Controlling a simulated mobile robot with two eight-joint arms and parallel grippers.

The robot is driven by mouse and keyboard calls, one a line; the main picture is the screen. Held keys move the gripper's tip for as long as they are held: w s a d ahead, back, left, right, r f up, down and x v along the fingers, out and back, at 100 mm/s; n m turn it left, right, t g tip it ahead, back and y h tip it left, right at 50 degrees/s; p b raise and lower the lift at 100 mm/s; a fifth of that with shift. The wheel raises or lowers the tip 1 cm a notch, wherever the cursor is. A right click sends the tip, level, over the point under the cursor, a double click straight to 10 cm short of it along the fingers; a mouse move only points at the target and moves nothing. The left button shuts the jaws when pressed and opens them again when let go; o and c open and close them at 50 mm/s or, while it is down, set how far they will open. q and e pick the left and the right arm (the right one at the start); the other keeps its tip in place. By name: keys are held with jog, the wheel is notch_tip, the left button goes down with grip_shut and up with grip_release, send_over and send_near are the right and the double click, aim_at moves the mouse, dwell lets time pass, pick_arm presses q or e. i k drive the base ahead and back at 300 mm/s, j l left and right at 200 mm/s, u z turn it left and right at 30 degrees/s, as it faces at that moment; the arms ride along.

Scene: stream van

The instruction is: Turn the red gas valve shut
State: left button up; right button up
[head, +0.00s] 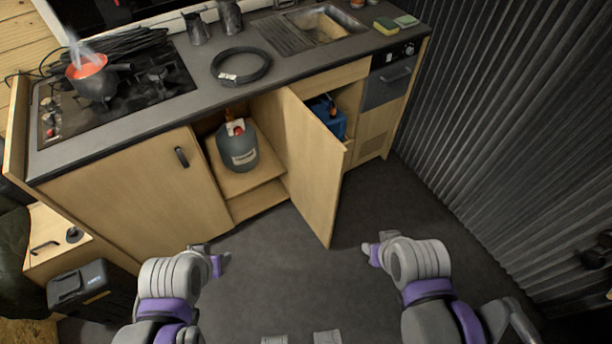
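The red gas valve (238,130) sits on top of a dark grey gas bottle (239,153). The bottle stands upright on a shelf inside the open cabinet under the counter. The cabinet door (313,165) stands open to the right of the bottle. My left gripper (222,262) is low over the floor in front of the cabinet, well apart from the valve. My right gripper (371,250) is over the floor to the right of the open door. Both grippers appear empty, but their finger gaps are too small to make out.
A pot with red contents (92,80) steams on the gas hob (150,88). A blue container (328,118) is behind the door. A dark case (88,290) is at lower left. The floor between my arms is clear.

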aim_at(238, 131)
jog(key=i+l+u, duration=0.1)
jog(key=l+u, duration=0.2)
jog(key=u, duration=0.2)
jog(key=l+u, duration=0.3)
jog(key=u, duration=0.2)
jog(key=l+u, duration=0.15)
jog(key=l, duration=0.4)
jog(key=k+l+u, duration=0.2)
jog(key=l, duration=0.3)
jog(key=k+l, duration=0.1)
jog(key=l, duration=0.9)
